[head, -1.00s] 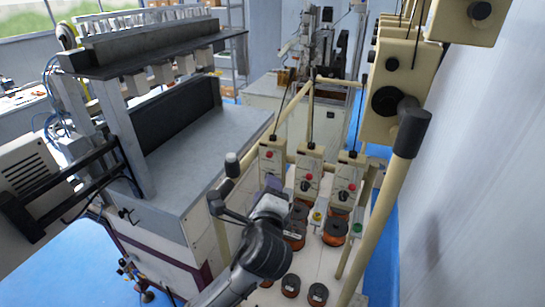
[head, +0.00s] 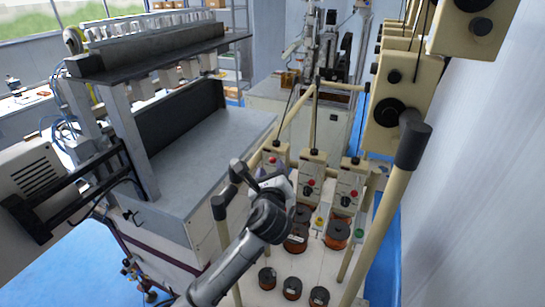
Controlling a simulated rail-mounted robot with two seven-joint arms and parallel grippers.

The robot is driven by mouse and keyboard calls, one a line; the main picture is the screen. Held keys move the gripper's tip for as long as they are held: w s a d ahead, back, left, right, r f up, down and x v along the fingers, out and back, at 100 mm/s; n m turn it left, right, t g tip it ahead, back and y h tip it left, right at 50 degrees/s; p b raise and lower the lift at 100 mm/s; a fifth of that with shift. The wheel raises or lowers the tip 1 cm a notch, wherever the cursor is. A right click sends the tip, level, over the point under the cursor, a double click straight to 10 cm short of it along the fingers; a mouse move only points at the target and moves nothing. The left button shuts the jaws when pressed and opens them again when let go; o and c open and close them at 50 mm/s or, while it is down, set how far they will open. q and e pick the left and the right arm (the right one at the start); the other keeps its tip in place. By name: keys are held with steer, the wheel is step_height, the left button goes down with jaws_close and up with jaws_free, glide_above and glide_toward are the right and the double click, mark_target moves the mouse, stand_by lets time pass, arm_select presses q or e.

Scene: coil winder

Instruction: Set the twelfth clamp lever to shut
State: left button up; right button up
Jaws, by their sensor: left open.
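A row of several small pale clamp-like parts (head: 150,27) runs along the top of the grey coil winder (head: 205,150) in the head view. They are small and far off, so I cannot make out single levers, which is the twelfth, or whether any is shut. My left gripper (head: 250,182) is open and looks empty. It is in front of the winder's right side, near the wire spools, well apart from the clamp row. Its fingertips are hard to make out against the dark parts there. My right gripper is not in view.
Copper wire spools (head: 337,235) and cream tensioner boxes (head: 349,187) with red buttons stand just right of my left arm. A thick cream post with a black cap (head: 413,146) rises at the right. Blue floor (head: 65,270) is clear at lower left.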

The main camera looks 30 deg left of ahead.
mark_target(272, 162)
arm_select(q)
steer(key=shift+p+x, duration=0.4)
steer(key=shift+x, duration=2.3)
